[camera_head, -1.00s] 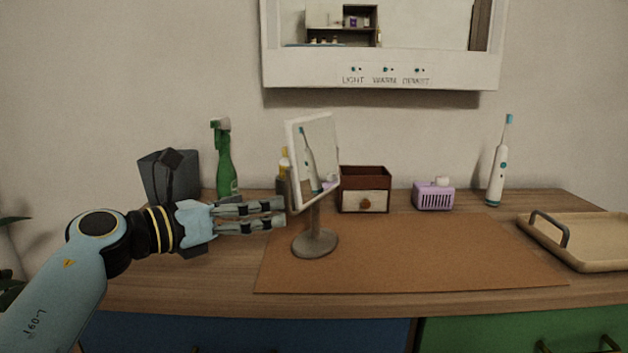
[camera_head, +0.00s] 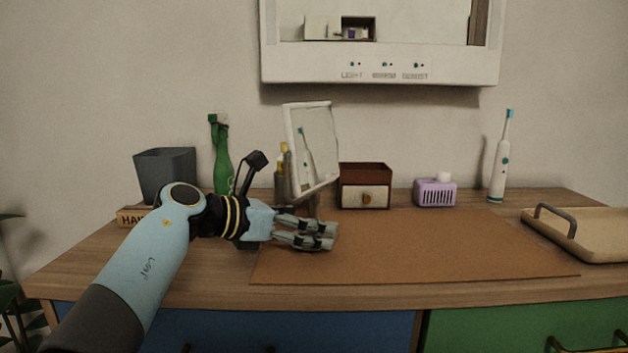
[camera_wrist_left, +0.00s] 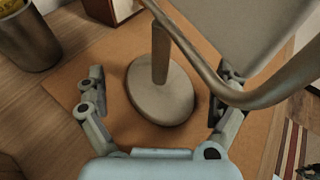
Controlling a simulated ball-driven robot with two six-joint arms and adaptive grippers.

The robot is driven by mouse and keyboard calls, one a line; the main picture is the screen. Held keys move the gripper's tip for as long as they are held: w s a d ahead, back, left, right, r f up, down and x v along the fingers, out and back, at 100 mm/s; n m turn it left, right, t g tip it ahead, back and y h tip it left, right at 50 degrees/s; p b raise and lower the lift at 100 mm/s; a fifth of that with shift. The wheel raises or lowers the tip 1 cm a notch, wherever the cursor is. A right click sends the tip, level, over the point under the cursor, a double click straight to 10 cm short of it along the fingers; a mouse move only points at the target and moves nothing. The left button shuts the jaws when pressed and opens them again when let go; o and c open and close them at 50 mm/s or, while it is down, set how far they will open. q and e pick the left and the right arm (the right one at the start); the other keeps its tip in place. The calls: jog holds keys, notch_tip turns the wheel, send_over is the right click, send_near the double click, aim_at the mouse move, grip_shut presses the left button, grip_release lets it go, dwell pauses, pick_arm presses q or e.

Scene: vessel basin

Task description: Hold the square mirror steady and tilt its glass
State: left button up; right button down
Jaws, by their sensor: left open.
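The square mirror (camera_head: 315,150) stands on the brown mat, its white-framed glass upright and turned partly to the right. In the head view its stem and base are mostly hidden behind my left gripper (camera_head: 333,238). In the left wrist view the mirror's round grey base (camera_wrist_left: 163,91) and short stem lie between the two spread fingers of my left gripper (camera_wrist_left: 155,90). The mirror's frame and curved bracket cross the upper right of that view. My left gripper is open around the stand, with gaps visible on both sides of the stem. My right gripper is not in view.
The brown mat (camera_head: 420,245) is clear to the right. Behind it stand a small drawer box (camera_head: 365,185), a purple basket (camera_head: 434,193) and an electric toothbrush (camera_head: 501,160). A tray (camera_head: 590,240) lies far right. A green bottle (camera_head: 222,160) and grey bin (camera_head: 165,172) stand left.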

pick_arm(q)
jog(key=shift+w+d+f, duration=0.1)
jog(key=shift+w+d, duration=0.15)
jog(key=shift+d, duration=0.15)
